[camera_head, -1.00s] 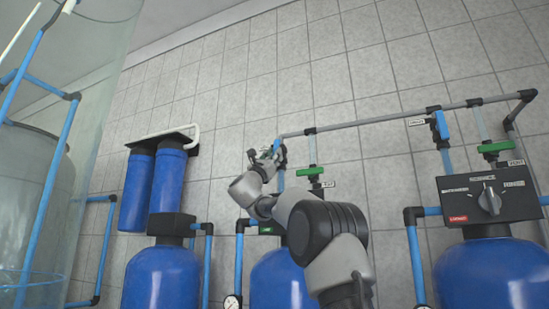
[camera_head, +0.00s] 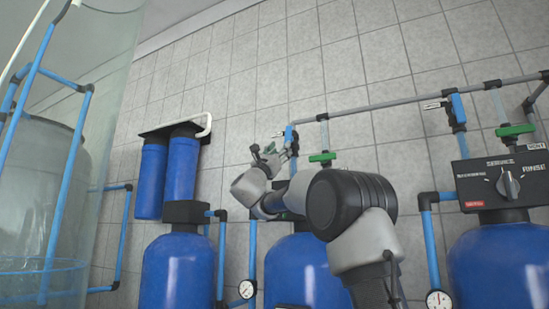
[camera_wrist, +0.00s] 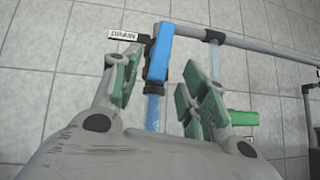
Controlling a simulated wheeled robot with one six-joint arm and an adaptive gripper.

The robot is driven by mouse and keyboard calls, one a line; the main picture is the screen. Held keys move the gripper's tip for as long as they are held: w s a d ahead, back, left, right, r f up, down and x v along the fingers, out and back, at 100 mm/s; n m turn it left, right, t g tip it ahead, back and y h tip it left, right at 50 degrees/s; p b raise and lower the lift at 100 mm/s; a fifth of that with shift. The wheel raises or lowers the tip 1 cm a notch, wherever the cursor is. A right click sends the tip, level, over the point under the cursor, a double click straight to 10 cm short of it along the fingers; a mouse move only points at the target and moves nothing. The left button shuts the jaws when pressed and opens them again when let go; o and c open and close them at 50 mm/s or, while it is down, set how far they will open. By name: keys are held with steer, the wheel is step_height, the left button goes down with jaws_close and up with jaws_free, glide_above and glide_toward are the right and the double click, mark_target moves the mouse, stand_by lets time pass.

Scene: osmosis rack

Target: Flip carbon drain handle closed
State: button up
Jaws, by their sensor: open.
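A blue drain valve handle (camera_wrist: 159,52) stands upright against its pipe in the wrist view, beside a DRAIN label (camera_wrist: 122,34). In the head view this blue handle (camera_head: 289,137) sits at the left end of the grey pipe, above the middle blue tank (camera_head: 300,268). My gripper (camera_wrist: 160,78) is open, with green-padded fingers to the left and right of the handle's lower part. No contact with it is clear. In the head view my gripper (camera_head: 276,155) is small, just below and left of the handle, and my arm hides part of the tank.
A green valve handle (camera_wrist: 243,117) is close to my right finger, on the neighbouring clear pipe. A grey pipe (camera_head: 400,103) runs along the tiled wall. Another blue valve handle (camera_head: 458,108) and a black control box (camera_head: 480,172) are at the right. Twin blue filters (camera_head: 180,170) stand left.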

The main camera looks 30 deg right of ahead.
steer(key=v, duration=0.5)
steer(key=shift+s+a+f, duration=0.15)
steer(key=shift+a+f, duration=0.05)
steer(key=shift+f, duration=0.1)
steer(key=shift+a, duration=0.1)
